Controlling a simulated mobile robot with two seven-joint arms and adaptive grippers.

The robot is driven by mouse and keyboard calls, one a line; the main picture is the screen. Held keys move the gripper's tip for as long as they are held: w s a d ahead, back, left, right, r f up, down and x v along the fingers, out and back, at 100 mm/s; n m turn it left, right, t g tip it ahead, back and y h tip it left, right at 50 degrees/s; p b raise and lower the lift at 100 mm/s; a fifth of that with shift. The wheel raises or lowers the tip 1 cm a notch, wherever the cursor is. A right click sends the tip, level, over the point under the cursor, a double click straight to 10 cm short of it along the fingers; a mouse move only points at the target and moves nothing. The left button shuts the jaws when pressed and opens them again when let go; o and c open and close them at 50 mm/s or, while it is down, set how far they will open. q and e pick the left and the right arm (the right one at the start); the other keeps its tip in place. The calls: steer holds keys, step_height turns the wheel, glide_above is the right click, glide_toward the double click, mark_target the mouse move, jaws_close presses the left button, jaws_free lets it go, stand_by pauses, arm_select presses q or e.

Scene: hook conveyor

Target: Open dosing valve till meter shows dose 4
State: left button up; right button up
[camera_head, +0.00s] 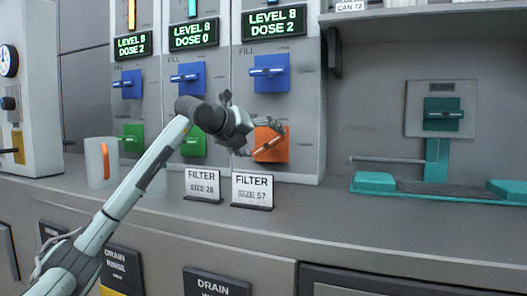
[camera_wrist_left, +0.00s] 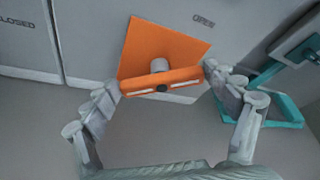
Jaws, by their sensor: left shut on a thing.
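The orange dosing valve (camera_head: 270,153) is on the right-hand panel, and its square orange plate (camera_wrist_left: 165,43) shows in the wrist view. My left gripper (camera_head: 263,140) is at this valve. In the wrist view its two fingers (camera_wrist_left: 163,85) are at the two ends of the orange bar handle (camera_wrist_left: 187,76), shut on it. The handle sits slightly tilted there, between printed CLOSED and OPEN marks. The meter (camera_head: 273,22) above this panel reads LEVEL 8, DOSE 2. My right gripper is not in view.
Blue fill valves (camera_head: 269,72) sit above the lower valves. Two green valves (camera_head: 194,143) are on the neighbouring panels. A teal plunger stand (camera_head: 438,165) is at right.

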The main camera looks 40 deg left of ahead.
arm_select(q)
steer(key=shift+a+f+n+t+h+b, duration=0.15)
steer(key=shift+n+t+h+b, duration=0.2)
steer(key=shift+n+b, duration=0.3)
steer(key=shift+a+f+n+t+h+b, duration=0.1)
steer(key=shift+n+t+h+b, duration=0.2)
steer(key=shift+n+b, duration=0.35)
steer(key=shift+r+n, duration=0.1)
steer(key=shift+n, duration=0.2)
steer(key=o, duration=1)
steer(key=shift+s, duration=0.1)
steer(key=v, duration=1.2)
